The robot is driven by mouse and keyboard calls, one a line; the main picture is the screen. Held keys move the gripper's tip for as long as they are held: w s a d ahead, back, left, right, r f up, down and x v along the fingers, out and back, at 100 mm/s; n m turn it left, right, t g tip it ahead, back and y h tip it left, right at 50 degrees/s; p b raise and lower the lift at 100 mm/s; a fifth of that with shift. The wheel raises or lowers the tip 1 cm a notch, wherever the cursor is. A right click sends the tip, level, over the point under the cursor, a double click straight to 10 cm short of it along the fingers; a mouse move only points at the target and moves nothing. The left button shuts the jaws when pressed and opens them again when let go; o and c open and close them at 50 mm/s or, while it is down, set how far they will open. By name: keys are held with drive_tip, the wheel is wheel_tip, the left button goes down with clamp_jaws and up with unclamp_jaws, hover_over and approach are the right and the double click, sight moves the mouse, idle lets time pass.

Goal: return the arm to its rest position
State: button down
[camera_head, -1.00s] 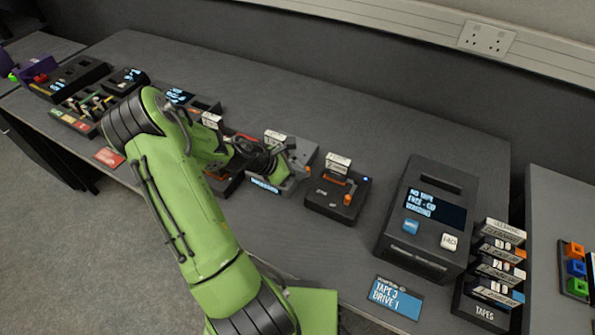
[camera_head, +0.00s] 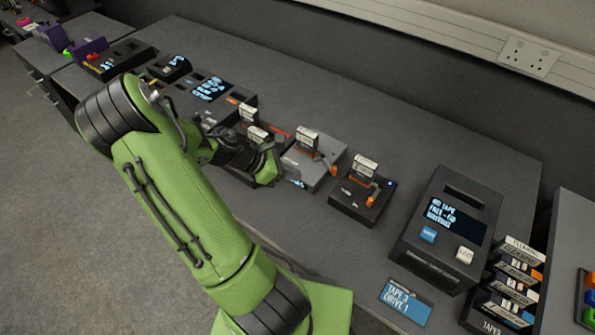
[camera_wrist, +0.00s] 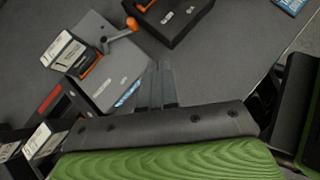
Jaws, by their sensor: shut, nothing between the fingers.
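My green arm reaches from the bottom of the head view over the front edge of the grey desk (camera_head: 300,225). My gripper (camera_head: 272,178) is beside the grey device with an orange-tipped lever (camera_head: 312,170), partly hidden by my own wrist. In the wrist view my gripper's two grey fingers (camera_wrist: 158,72) lie close together and hold nothing. They point over bare desk, next to that grey device (camera_wrist: 108,75).
A black device with an orange lever (camera_head: 361,195) stands to the right. Farther right are a black tape unit (camera_head: 445,222), a blue label (camera_head: 405,301) and a tape rack (camera_head: 505,290). More devices (camera_head: 205,92) line the left. Floor (camera_head: 70,190) is clear.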

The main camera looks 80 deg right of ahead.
idle(0.6)
drive_tip(key=w+a+r+m+t+y, duration=0.1)
drive_tip(key=w+a+r+m+t, duration=0.1)
drive_tip(key=w+a+r+t, duration=0.4)
drive_tip(key=w+a+r+m+t, duration=0.2)
drive_tip(key=w+a, duration=0.6)
drive_tip(key=w, duration=0.1)
drive_tip(key=s+a+r+t+y, duration=0.1)
drive_tip(key=a+r+t, duration=0.1)
drive_tip(key=a, duration=0.4)
drive_tip(key=s+a+r+m+t+y, duration=0.1)
drive_tip(key=a+r+t, duration=0.1)
drive_tip(key=a+r, duration=0.3)
drive_tip(key=s+a+r+t+y, duration=0.1)
drive_tip(key=a+r, duration=0.3)
drive_tip(key=a, duration=0.5)
drive_tip(key=shift+s+a+t, duration=0.2)
drive_tip(key=shift+s+t, duration=0.1)
drive_tip(key=shift+t, duration=0.1)
